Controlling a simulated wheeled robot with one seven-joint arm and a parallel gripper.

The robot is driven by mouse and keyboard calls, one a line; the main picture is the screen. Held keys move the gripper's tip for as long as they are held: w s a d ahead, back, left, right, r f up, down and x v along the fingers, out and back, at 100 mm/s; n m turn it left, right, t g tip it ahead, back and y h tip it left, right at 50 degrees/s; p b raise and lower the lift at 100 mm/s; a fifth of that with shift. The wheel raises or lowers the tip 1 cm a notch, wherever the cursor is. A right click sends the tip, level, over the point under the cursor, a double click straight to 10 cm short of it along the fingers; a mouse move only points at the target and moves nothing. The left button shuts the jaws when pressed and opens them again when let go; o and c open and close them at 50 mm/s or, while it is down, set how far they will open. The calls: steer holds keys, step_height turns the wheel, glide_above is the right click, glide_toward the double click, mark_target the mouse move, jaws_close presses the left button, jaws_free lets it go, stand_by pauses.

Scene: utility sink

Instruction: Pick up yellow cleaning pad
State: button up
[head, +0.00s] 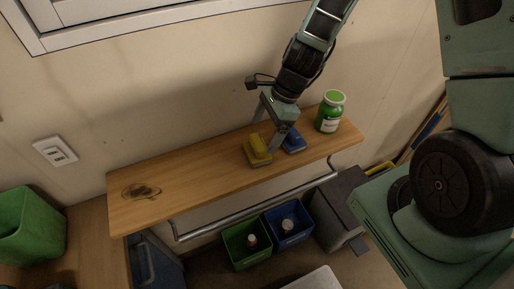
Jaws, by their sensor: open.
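A yellow cleaning pad (257,151) lies on the wooden shelf (195,178), right of the shelf's middle. My gripper (268,138) reaches down from above, with its fingers apart around or just over the yellow pad. I cannot tell whether the fingers touch it. One finger covers part of the pad's right side. A blue pad (294,141) lies close by on the right, partly behind the other finger.
The wall is close behind. A metal rail (255,209) runs below the front edge. Green (246,244) and blue (289,226) bins sit underneath.

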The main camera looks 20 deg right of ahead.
mark_target(258, 141)
steer(key=shift+w+p+x, duration=0.2)
steer(key=shift+p+x, duration=0.7)
steer(key=shift+x, duration=1.8)
steer(key=shift+a, duration=0.1)
steer(key=c, duration=1.1)
